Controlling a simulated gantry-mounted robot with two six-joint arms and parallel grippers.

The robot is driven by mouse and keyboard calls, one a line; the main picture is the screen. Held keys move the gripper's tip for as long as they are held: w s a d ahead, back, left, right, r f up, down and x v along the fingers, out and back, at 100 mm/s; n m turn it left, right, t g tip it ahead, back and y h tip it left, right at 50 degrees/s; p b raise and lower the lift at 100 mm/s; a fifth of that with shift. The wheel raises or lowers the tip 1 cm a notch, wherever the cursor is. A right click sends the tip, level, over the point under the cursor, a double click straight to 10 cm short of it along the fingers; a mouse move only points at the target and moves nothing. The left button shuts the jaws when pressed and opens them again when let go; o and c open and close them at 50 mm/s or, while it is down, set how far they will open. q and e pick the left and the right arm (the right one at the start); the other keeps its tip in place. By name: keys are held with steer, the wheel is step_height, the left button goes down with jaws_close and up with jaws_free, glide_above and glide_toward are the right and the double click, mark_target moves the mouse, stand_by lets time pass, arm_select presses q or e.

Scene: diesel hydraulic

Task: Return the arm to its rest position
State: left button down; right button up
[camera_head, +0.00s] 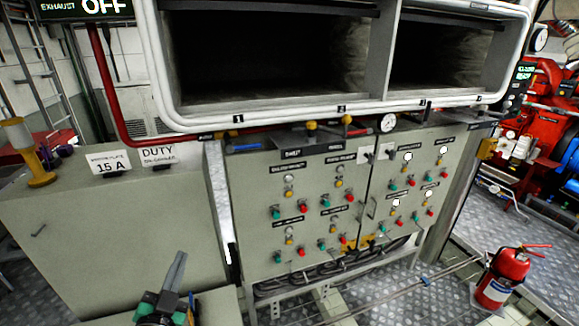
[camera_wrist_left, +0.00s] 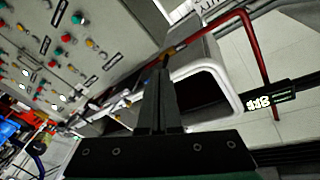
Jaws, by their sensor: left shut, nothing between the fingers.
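My left gripper (camera_head: 175,272) is at the bottom left of the head view, in front of the grey cabinets. It points upward with its fingers together and is apart from the panels. In the left wrist view the gripper's fingers (camera_wrist_left: 158,95) are shut with nothing between them. The control panel (camera_head: 262,180) with its coloured buttons is to the right of the gripper in the head view. The panel also shows at the upper left of the left wrist view (camera_wrist_left: 75,55). My right gripper is not seen in either view.
A grey cabinet (camera_head: 100,235) stands at left, bearing a "15 A" sign (camera_head: 109,163), a "DUTY" sign (camera_head: 158,155) and a yellow stand (camera_head: 40,178). A white-framed opening (camera_head: 340,112) overhangs the panel. A red fire extinguisher (camera_head: 503,275) stands at right on open floor plating.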

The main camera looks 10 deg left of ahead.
arm_select(q)
steer(key=s+d+r+t+h, duration=0.1)
steer(key=d+r+t, duration=0.3)
steer(key=r, duration=1.2)
steer(key=s+d+r+n+t+h, duration=0.1)
steer(key=s+d+r+t+h, duration=0.1)
steer(key=s+r, duration=0.6)
steer(key=s+d+r+n+t+h+p, duration=0.1)
steer(key=s+d+r, duration=0.4)
steer(key=r, duration=0.9)
steer(key=s+n+t+h, duration=0.1)
steer(key=s+t, duration=0.1)
steer(key=s, duration=0.1)
steer(key=shift+s+r+n+h+p, duration=0.15)
steer(key=shift+r+n+h+p, duration=0.15)
steer(key=shift+r, duration=0.05)
